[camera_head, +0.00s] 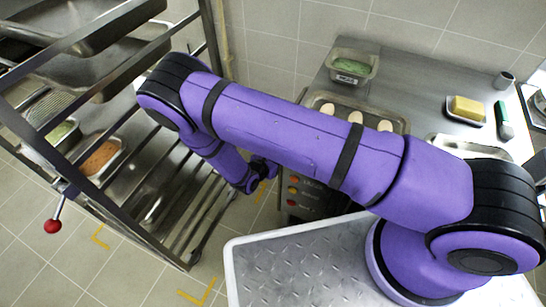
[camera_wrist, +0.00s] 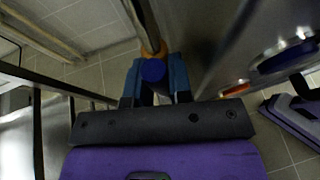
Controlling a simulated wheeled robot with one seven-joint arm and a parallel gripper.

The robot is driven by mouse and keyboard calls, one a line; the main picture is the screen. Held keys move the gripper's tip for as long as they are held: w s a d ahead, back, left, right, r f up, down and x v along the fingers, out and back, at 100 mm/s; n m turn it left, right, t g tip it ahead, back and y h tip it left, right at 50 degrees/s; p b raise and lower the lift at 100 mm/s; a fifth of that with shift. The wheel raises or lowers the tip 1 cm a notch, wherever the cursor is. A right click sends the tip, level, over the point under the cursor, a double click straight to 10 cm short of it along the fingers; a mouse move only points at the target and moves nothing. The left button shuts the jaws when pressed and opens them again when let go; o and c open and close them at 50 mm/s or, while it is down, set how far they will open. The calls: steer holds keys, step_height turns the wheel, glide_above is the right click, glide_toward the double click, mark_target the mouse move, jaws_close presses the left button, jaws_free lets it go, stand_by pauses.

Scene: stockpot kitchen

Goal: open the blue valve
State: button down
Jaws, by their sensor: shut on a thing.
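The blue valve shows in the wrist view as a round dark-blue knob (camera_wrist: 153,71), with an orange collar behind it on a pipe. My gripper (camera_wrist: 156,82) has one blue finger on each side of the knob and is shut on it. In the head view, the end of my arm (camera_head: 262,172) is low between the rack and the counter. The valve is hidden there, and my fingers cannot be made out. How far the valve is turned cannot be told.
A metal rack (camera_head: 178,225) with trays stands at left, close to my arm. A lever with a red ball (camera_head: 52,226) sticks out of it. A steel counter (camera_head: 415,103) holds a green-filled container (camera_head: 352,68) and a butter dish (camera_head: 467,110). Free tiled floor lies lower left.

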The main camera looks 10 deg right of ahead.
steer(key=shift+s, duration=0.1)
stand_by(0.4)
steer(key=c, duration=1)
jaws_free()
steer(key=shift+d, duration=0.1)
steer(key=shift+c, duration=0.2)
